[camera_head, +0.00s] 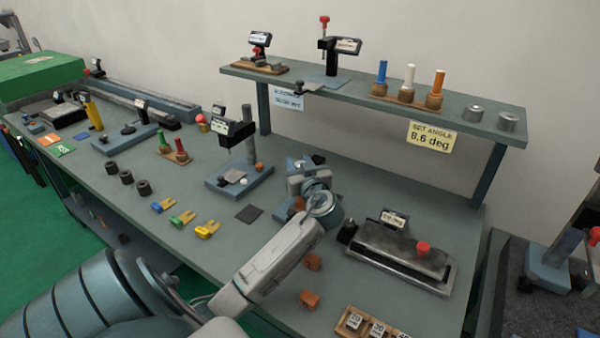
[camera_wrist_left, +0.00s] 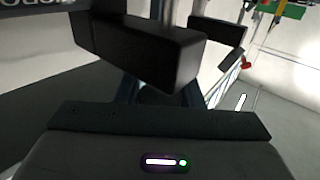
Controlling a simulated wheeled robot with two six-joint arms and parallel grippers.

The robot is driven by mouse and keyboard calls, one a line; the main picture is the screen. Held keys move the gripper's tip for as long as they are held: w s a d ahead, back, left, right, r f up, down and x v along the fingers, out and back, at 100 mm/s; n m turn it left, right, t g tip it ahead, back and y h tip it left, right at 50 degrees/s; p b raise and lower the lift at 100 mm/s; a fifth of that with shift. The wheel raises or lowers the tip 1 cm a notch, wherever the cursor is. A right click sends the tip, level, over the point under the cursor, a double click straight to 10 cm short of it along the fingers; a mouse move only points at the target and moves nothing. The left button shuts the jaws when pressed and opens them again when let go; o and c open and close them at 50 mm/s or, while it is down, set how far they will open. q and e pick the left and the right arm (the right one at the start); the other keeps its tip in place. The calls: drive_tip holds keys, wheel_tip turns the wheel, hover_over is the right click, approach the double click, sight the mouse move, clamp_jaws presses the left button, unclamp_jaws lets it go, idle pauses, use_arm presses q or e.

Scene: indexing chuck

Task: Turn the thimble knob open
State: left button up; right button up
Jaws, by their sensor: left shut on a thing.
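My left gripper (camera_head: 304,178) is at the middle of the bench, over a small device with a blue base (camera_head: 282,213). It is shut on a part there, which I take to be the thimble knob. My own wrist and jaws hide the knob, so its shape and turn do not show. In the left wrist view the dark jaws (camera_wrist_left: 185,50) fill the upper middle, and what lies between them cannot be made out. My right gripper is not in view.
A gauge with a blue base and post (camera_head: 240,178) stands close left. A long grey fixture with a red knob (camera_head: 400,256) lies to the right. A raised shelf (camera_head: 460,130) with a yellow angle label (camera_head: 432,136) runs behind. Orange blocks (camera_head: 310,298) lie in front.

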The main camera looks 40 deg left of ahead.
use_arm(q)
drive_tip(key=shift+s+n+g+b, duration=0.1)
drive_tip(key=shift+n+g+b, duration=0.3)
drive_tip(key=shift+g+b, duration=0.1)
drive_tip(key=shift+y, duration=0.3)
drive_tip(key=o, duration=1)
drive_tip(key=b+v, duration=0.2)
drive_tip(key=v, duration=0.8)
drive_tip(key=shift+d, duration=0.35)
